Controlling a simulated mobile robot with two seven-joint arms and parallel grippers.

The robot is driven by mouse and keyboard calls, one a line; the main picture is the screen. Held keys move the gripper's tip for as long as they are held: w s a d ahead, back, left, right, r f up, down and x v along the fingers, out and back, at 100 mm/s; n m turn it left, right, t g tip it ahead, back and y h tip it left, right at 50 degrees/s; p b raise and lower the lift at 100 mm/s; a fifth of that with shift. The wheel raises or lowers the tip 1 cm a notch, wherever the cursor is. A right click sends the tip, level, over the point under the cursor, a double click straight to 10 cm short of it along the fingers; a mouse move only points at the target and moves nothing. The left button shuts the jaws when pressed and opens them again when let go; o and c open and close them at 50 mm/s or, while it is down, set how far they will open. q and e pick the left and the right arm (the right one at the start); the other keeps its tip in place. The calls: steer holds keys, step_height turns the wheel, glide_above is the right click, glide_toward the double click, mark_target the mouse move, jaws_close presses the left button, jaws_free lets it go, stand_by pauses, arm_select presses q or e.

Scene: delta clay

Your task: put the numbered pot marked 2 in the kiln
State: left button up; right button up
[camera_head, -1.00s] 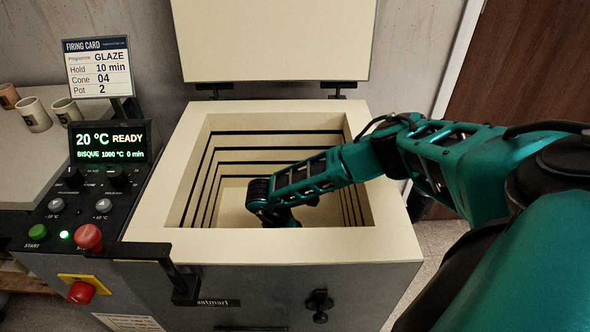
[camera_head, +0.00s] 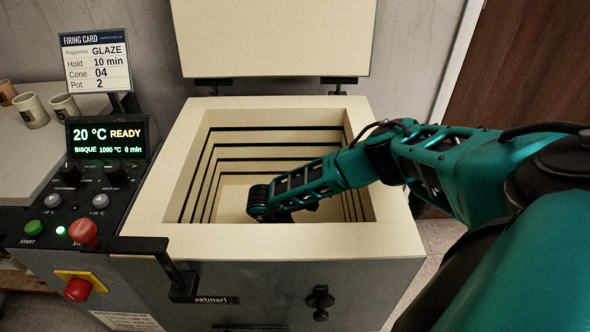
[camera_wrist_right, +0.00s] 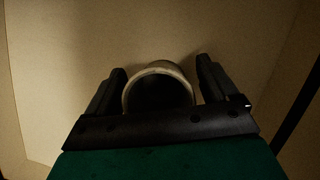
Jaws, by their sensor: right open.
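The kiln (camera_head: 152,200) stands open, with its lid (camera_head: 275,35) raised behind it. My right arm reaches down into the chamber; the gripper's fingers are hidden in the head view. In the right wrist view, a pale round pot (camera_wrist_right: 158,88) stands between the two fingers of my right gripper (camera_wrist_right: 160,70). The fingers are open, one on each side of the rim, with a gap visible at least on the right. The pot appears to stand upright on the pale kiln floor (camera_wrist_right: 70,60). Its number cannot be seen. My left gripper is not in view.
Several mugs or pots (camera_head: 32,111) stand on the left table (camera_head: 20,160). The firing card (camera_head: 96,62) reads GLAZE, 10 min, cone 04, pot 2. The display (camera_head: 107,140) reads 20 °C READY, BISQUE 1000 °C.

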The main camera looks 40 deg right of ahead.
steer(key=shift+r, duration=0.1)
steer(key=shift+r, duration=0.3)
steer(key=p+v, duration=0.3)
steer(key=v, duration=0.8)
steer(key=shift+r+p, duration=0.25)
steer(key=shift+p, duration=0.05)
steer(key=shift+a, duration=0.1)
steer(key=shift+w, duration=0.1)
